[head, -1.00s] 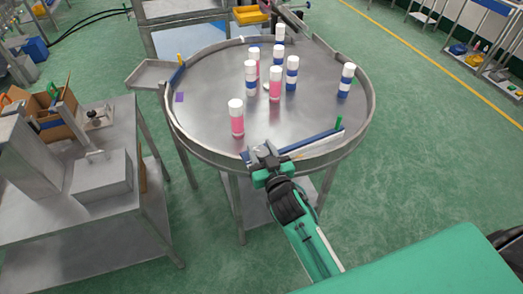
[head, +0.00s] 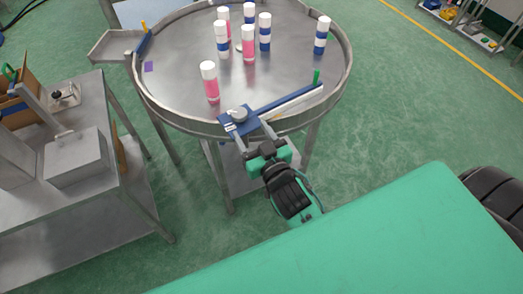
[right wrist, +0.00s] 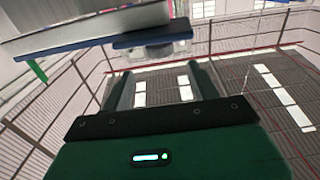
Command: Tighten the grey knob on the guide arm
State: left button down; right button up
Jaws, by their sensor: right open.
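The guide arm (head: 290,99) is a blue bar with a pale top edge, lying across the near rim of the round table. The grey knob (head: 239,114) sits on the blue plate at its left end. My right gripper (head: 254,132) is open and empty on the near side of the knob, its fingers pointing at the plate. In the right wrist view, which looks upside down, the blue plate (right wrist: 152,38) and the grey knob (right wrist: 152,52) lie beyond the two spread fingers (right wrist: 160,84), apart from them. My left gripper is not in view.
Several white-capped cans, pink or blue and white, stand on the round steel table (head: 175,85). A green peg (head: 316,76) rises near the guide arm's right end. A steel bench (head: 95,205) with a metal box (head: 77,158) stands at the left. The floor between is clear.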

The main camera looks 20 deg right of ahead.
jog(key=s+b, duration=0.1)
jog(key=s, duration=0.4)
jog(key=shift+d, duration=0.15)
